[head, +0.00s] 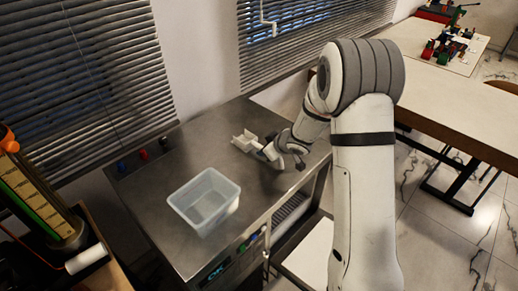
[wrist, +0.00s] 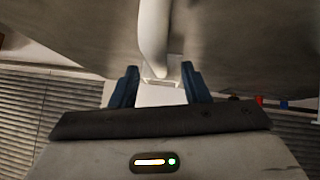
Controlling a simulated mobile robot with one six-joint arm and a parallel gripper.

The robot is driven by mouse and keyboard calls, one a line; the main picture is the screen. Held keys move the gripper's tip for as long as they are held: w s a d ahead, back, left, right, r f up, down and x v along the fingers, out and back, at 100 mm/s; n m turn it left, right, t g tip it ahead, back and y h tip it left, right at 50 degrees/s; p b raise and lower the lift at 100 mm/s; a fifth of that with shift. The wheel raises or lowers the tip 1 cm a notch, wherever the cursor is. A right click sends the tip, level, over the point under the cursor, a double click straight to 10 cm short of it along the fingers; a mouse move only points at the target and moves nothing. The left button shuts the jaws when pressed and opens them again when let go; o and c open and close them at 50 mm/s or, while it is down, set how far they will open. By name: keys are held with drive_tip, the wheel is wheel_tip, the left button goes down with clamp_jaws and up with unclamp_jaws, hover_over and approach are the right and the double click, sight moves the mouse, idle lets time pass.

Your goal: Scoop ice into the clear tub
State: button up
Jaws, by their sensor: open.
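The clear tub (head: 205,203) stands open on the steel counter, front of its middle, and looks empty. My gripper (head: 268,157) is low over the counter's right part, behind and to the right of the tub. In the wrist view my gripper (wrist: 158,84) shows two blue fingers, open and apart. A long white handle-like piece (wrist: 153,40) runs down from the top edge to the gap between them; I cannot tell whether they touch it. A small white holder-like object (head: 243,140) stands just left of my gripper. No ice is discernible.
The steel counter (head: 160,205) has coloured knobs (head: 143,154) along its back left. Blinds (head: 80,80) hang behind it. A rack with an orange knob (head: 35,185) stands at the left. A light table (head: 460,115) is at the right. Counter space left of the tub is clear.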

sight(259, 148)
drive_tip(key=x, duration=0.3)
drive_tip(key=shift+f, duration=0.25)
clamp_jaws()
